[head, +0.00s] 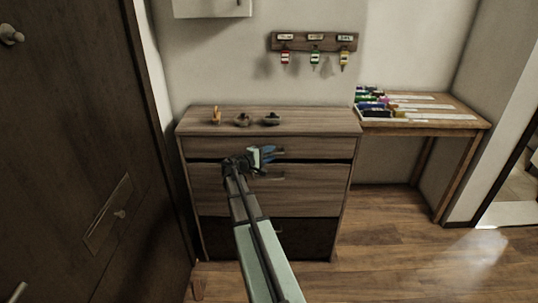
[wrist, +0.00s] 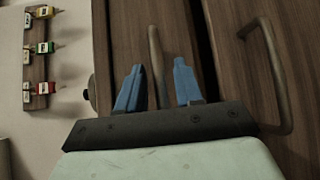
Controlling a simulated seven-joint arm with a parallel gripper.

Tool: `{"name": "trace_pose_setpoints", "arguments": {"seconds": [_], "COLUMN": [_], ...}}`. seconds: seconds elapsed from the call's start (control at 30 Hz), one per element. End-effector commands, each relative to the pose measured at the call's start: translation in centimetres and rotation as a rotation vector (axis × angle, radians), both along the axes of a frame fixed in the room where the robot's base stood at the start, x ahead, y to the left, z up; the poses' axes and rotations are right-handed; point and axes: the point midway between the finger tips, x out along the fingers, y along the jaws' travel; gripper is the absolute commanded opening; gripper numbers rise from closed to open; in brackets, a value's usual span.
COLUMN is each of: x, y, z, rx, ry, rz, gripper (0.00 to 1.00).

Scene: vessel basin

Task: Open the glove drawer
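A wooden drawer chest (head: 262,120) stands against the wall. It has a top drawer (head: 215,147), a taller middle drawer (head: 310,196) and a dark lower front (head: 306,240). No label shows which is the glove drawer. My gripper (head: 267,154) is at the top drawer's front. In the wrist view, its blue fingers (wrist: 158,85) are open on either side of the top drawer's bar handle (wrist: 155,50), with gaps visible. The middle drawer's handle (wrist: 272,60) is to the right there. It also shows in the head view (head: 275,178). The top drawer looks closed.
Small objects (head: 243,119) stand on the chest top. A wall rack (head: 314,41) holds several coloured tags. A wooden table (head: 455,120) with coloured items is on the right; a dark door (head: 65,120) is on the left. Floor (head: 390,240) at the front right is clear.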

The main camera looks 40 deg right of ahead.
Motion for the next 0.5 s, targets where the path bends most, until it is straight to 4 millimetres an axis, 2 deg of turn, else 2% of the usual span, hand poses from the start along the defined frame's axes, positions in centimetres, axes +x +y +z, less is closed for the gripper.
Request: {"name": "trace_pose_setpoints", "arguments": {"seconds": [0.07,0.4,0.5], "x": [0.0,-0.01,0.0], "y": [0.01,0.02,0.02], "z": [0.0,-0.01,-0.01], "rx": [0.0,0.0,0.0], "ry": [0.0,0.0,0.0], "rz": [0.0,0.0,0.0], "gripper": [0.34,0.02,0.0]}}
